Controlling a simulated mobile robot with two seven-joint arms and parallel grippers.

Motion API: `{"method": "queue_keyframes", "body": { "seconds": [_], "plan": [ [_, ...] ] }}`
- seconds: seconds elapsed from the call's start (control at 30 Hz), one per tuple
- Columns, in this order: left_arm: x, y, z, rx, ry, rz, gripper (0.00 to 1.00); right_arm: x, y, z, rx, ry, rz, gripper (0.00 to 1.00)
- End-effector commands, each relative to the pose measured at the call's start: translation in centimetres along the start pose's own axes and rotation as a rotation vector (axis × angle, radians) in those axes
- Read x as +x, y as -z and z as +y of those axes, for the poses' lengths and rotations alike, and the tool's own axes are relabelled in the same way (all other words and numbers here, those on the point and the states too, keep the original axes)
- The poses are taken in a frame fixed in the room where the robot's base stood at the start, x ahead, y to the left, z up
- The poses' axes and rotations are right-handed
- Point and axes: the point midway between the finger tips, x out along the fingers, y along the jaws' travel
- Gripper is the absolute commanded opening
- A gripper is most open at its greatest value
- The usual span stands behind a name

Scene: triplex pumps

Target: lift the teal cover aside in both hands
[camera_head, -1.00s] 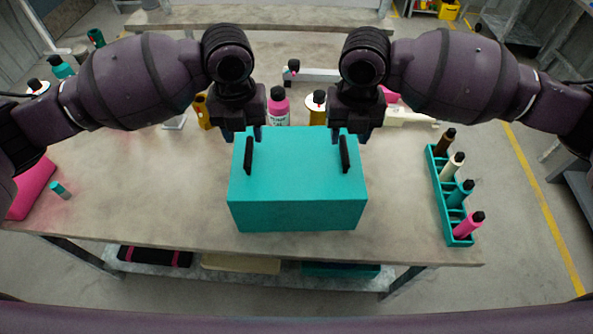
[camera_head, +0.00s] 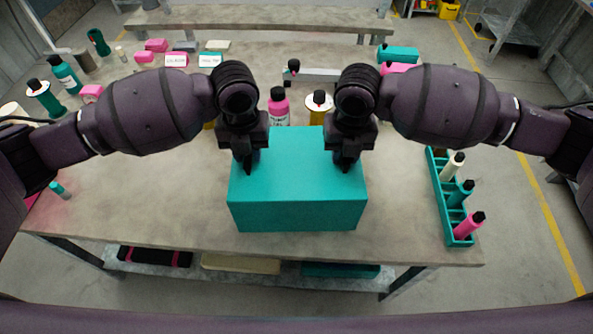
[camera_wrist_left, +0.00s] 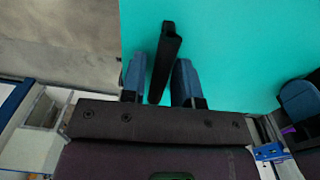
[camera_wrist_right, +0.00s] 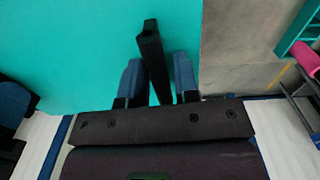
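The teal cover (camera_head: 297,200) is a box shape sitting on the table, with a black handle near each side of its top. My left gripper (camera_head: 246,166) is over the left handle. In the left wrist view the left handle (camera_wrist_left: 165,60) stands between the two open fingers (camera_wrist_left: 160,82), with gaps beside it. My right gripper (camera_head: 346,164) is over the right handle. In the right wrist view the right handle (camera_wrist_right: 152,60) stands between the open fingers (camera_wrist_right: 158,80), with gaps beside it. Whatever is under the cover is hidden.
A teal rack (camera_head: 450,212) with several bottles stands at the right table edge. A pink bottle (camera_head: 279,108) and a white-topped bottle (camera_head: 319,103) stand just behind the cover. A small teal-capped item (camera_head: 60,190) lies at left. The table left of the cover is mostly clear.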

Motion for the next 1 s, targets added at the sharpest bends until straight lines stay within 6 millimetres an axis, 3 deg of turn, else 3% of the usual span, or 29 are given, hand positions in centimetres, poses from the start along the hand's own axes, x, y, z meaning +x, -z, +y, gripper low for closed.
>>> {"method": "queue_keyframes", "body": {
  "seconds": [0.03,0.17,0.2,0.73,1.0],
  "plan": [
    [0.0,0.0,0.0,0.0,0.0,0.0,0.21,0.0,0.0,0.0,0.0,0.0,0.0,0.21],
    [0.0,0.0,0.0,0.0,0.0,0.0,0.01,0.0,0.0,0.0,0.0,0.0,0.0,0.01],
    [0.0,0.0,0.0,0.0,0.0,0.0,0.0,0.0,0.0,0.0,0.0,0.0,0.0,0.0],
    [-0.2,-0.1,0.0,-0.001,0.0,-0.002,0.0,-0.2,-0.1,0.0,0.0,0.0,-0.002,0.0],
    [-1.2,-0.1,0.0,-0.001,0.0,-0.005,0.0,-1.3,-0.1,0.0,0.0,0.0,-0.006,0.0]
  ]
}}
